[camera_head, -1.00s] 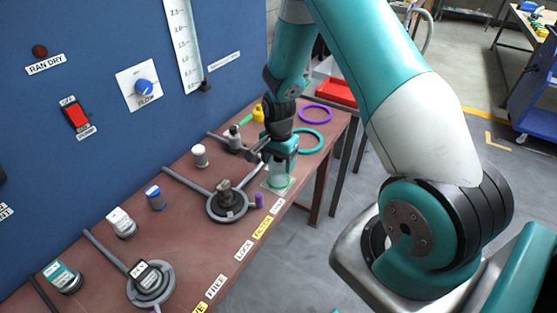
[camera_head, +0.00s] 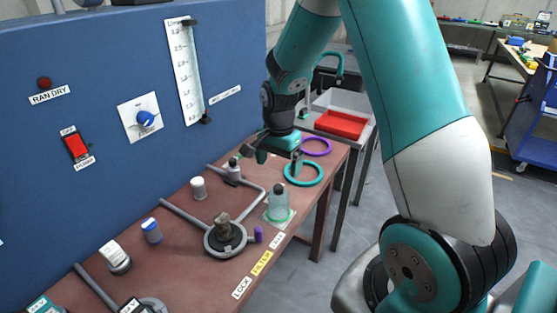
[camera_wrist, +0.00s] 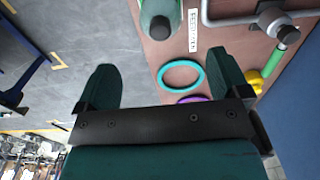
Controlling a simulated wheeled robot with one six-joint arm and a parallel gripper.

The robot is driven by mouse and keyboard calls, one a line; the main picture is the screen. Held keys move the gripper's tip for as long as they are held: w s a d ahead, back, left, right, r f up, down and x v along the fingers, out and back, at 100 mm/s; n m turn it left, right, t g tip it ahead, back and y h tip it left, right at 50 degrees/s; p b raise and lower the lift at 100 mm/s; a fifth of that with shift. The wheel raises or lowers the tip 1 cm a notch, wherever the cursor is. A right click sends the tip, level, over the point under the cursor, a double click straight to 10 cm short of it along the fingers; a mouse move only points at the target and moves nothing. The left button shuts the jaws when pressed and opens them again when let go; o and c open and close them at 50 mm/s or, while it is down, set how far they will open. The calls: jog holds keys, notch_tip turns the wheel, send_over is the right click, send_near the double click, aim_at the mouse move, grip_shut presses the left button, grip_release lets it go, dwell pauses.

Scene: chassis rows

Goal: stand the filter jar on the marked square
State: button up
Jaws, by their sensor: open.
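The filter jar (camera_head: 279,205) is a clear, domed jar with a dark top and a green band near its base. It stands upright on the pale marked square (camera_head: 268,216) on the bench. It also shows at the top edge of the wrist view (camera_wrist: 160,20), partly cut off. My gripper (camera_head: 280,160) is open and empty, above and behind the jar in the head view and clear of it. Both fingers show wide apart in the wrist view (camera_wrist: 165,80), with bench and floor between them.
A teal ring (camera_head: 304,174) and a purple ring (camera_head: 316,147) lie behind the jar. A pipe fitting with a dark housing (camera_head: 224,235) and a small purple cylinder (camera_head: 258,235) are to its left. A red tray (camera_head: 341,124) stands beyond the bench end.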

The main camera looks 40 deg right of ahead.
jog(key=s+a+r+n+y, duration=0.1)
jog(key=s+a+r+n, duration=0.4)
jog(key=a+r+n, duration=0.45)
jog(key=s+a+r+n+y, duration=0.1)
jog(key=s+a+r+n, duration=0.2)
jog(key=s+a+n, duration=0.3)
jog(key=s+a+r+n+y, duration=0.2)
jog(key=s+a+n, duration=0.3)
jog(key=s, duration=0.6)
jog(key=shift+s+a+r+n, duration=0.15)
jog(key=shift+a+r+n, duration=0.2)
jog(key=shift+a+r, duration=0.55)
jog(key=shift+f, duration=0.15)
jog(key=shift+d, duration=0.15)
jog(key=shift+d, duration=0.1)
